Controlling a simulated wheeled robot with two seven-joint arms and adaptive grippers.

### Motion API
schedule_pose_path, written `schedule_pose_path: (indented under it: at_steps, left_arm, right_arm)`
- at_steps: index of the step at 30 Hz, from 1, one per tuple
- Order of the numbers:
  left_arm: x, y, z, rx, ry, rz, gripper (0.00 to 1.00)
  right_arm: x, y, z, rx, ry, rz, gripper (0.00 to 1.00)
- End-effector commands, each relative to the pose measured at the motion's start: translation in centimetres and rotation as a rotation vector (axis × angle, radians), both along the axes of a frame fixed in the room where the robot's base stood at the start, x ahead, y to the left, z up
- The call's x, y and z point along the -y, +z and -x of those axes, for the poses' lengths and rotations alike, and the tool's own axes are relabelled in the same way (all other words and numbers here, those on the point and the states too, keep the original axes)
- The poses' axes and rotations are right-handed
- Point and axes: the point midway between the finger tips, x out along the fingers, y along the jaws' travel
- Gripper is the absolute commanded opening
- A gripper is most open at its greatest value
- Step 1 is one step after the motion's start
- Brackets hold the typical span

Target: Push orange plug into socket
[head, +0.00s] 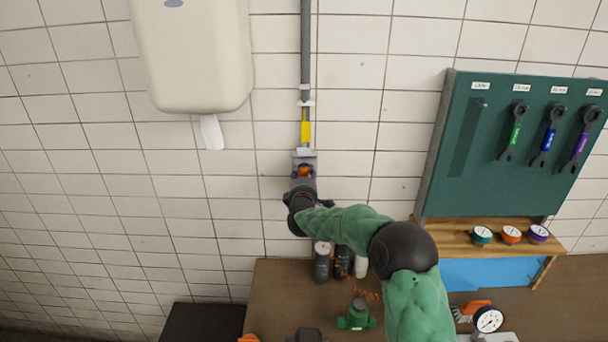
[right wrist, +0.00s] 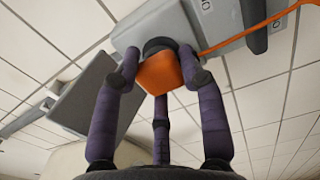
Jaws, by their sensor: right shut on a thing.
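The orange plug (right wrist: 159,76) is held between the purple-grey fingers of my right gripper (right wrist: 160,80). Its dark front collar (right wrist: 159,46) meets the grey wall socket (right wrist: 183,18); I cannot tell how deep it sits. The socket's flap lid (right wrist: 97,88) stands open beside it in the right wrist view. In the head view the plug (head: 304,170) shows as a small orange patch at the grey socket box (head: 304,154), above my right gripper (head: 303,183), which reaches up to it from below. The left gripper is not in view.
A wall dispenser (head: 190,55) hangs left of the conduit (head: 306,50). A wrench board (head: 515,150) hangs to the right. Dark bottles (head: 322,264) and a green valve part (head: 356,318) stand on the bench.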

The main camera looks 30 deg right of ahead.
Motion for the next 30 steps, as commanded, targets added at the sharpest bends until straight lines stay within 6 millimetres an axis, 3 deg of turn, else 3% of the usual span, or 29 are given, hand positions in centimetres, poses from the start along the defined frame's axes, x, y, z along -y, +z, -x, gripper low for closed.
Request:
schedule_pose_path:
  at_steps: [27, 28, 30]
  left_arm:
    - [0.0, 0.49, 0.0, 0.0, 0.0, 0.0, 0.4]
    - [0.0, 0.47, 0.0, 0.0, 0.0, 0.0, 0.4]
    - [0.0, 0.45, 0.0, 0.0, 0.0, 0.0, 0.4]
  right_arm:
    - [0.61, 0.06, -0.93, 0.001, -0.001, -0.001, 0.12]
    - [0.59, 0.05, -0.93, 0.001, -0.001, -0.001, 0.47]
    - [0.59, 0.04, -0.92, 0.001, 0.0, -0.001, 0.66]
